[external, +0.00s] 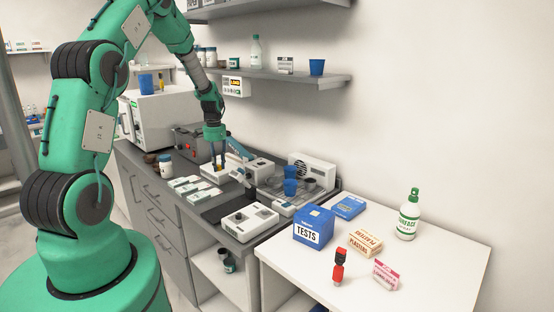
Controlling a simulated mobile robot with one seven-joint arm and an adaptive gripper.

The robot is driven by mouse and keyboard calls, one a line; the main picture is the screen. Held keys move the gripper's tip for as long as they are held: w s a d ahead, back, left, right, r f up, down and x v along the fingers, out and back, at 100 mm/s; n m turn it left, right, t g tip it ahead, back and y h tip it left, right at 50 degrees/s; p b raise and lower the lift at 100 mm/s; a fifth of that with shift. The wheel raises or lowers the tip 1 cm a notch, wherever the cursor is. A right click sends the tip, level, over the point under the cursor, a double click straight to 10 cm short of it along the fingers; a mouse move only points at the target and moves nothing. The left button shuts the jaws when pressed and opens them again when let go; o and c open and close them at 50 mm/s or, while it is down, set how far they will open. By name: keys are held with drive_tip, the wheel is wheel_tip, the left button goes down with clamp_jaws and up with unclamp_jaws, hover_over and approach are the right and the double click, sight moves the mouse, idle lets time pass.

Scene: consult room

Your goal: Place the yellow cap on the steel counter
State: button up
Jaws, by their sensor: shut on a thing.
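My gripper (217,162) points down over the grey steel counter (198,212), near the white devices in its middle. It is shut on the yellow cap (219,168), a small yellow patch between the fingertips. The fingers hide most of the cap. I cannot tell whether the cap touches anything below it.
Around my gripper stand a red and grey box (189,139), white boxes (185,187) and a white device (248,221). A dark mat (212,207) lies at the front. A white table (420,265) with a blue TESTS box (314,226) adjoins.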

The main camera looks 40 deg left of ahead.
drive_tip(key=s+a+f+n, duration=0.1)
drive_tip(key=s+a, duration=0.3)
drive_tip(key=a, duration=0.1)
drive_tip(key=s+a+f+n, duration=0.2)
drive_tip(key=s+a, duration=0.2)
drive_tip(key=a, duration=0.1)
drive_tip(key=s+a+f+n, duration=0.1)
drive_tip(key=s+a+n, duration=0.1)
drive_tip(key=a, duration=0.3)
drive_tip(key=shift+s+f+b, duration=0.2)
drive_tip(key=shift+s, duration=0.25)
drive_tip(key=shift+s+f+b, duration=0.15)
drive_tip(key=shift+s+f, duration=0.05)
drive_tip(key=shift+s, duration=0.25)
drive_tip(key=shift+w, duration=0.1)
hover_over(191, 172)
drive_tip(key=shift+d+f, duration=0.4)
drive_tip(key=shift+f, duration=0.35)
drive_tip(key=shift+f, duration=1.75)
drive_tip(key=shift+f, duration=0.1)
